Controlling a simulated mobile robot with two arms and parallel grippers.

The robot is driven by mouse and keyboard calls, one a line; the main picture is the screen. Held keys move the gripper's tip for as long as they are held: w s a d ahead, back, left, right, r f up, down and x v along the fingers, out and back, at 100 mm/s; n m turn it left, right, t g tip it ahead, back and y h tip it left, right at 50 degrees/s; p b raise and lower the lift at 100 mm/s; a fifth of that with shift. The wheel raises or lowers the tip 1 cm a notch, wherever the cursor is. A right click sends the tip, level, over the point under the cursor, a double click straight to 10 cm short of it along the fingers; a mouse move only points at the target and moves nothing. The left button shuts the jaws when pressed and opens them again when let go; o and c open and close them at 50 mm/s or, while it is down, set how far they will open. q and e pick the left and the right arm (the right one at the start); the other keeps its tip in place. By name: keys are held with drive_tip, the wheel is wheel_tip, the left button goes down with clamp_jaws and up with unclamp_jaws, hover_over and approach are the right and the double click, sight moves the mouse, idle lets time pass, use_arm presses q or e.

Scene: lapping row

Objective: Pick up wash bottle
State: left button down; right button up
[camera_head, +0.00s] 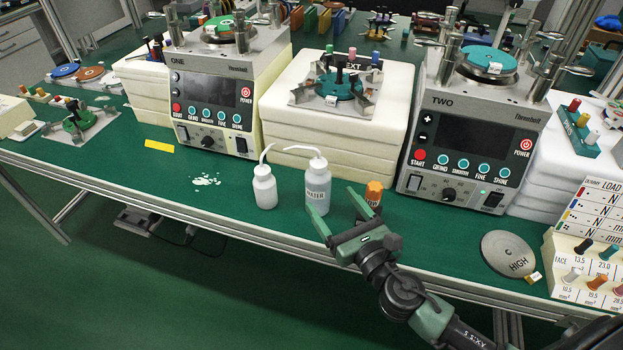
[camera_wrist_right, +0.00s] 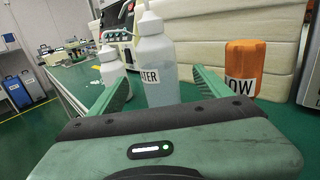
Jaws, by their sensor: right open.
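A white wash bottle labelled WATER (camera_head: 317,190) stands upright on the green table, its bent spout pointing left. A smaller white wash bottle (camera_head: 264,188) stands to its left. My right gripper (camera_head: 334,205) is open and empty, low at the table's front edge by the WATER bottle. In the right wrist view the WATER bottle (camera_wrist_right: 156,62) shows in the gap between the fingers; I cannot tell whether it is between the tips or just beyond them. The smaller bottle (camera_wrist_right: 112,73) is outside the left finger there. My left gripper is not in view.
A small orange bottle (camera_head: 374,193) stands close right of the gripper; its label is partly hidden. Machines ONE (camera_head: 215,100) and TWO (camera_head: 470,130) and a white foam stack (camera_head: 335,130) stand behind. A grey HIGH disc (camera_head: 508,254) lies at right. White spill spots (camera_head: 206,181) lie at left.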

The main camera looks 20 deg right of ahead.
sight(324, 195)
drive_tip(key=shift+w+a+r, duration=0.1)
drive_tip(key=shift+w+a, duration=0.05)
drive_tip(key=shift+w, duration=0.5)
drive_tip(key=shift+w+a, duration=0.15)
drive_tip(key=shift+w, duration=0.45)
drive_tip(key=w, duration=0.2)
drive_tip(key=w+a, duration=0.1)
drive_tip(key=shift+w+f+p, duration=0.25)
drive_tip(key=shift+w+p, duration=0.1)
drive_tip(key=shift+p, duration=0.05)
drive_tip(key=shift+w+f, duration=0.1)
drive_tip(key=shift+w, duration=0.25)
drive_tip(key=c, duration=1.5)
clamp_jaws()
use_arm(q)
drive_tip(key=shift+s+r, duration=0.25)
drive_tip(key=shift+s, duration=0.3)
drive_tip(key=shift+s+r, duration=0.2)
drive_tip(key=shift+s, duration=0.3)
use_arm(e)
drive_tip(key=shift+r, duration=0.2)
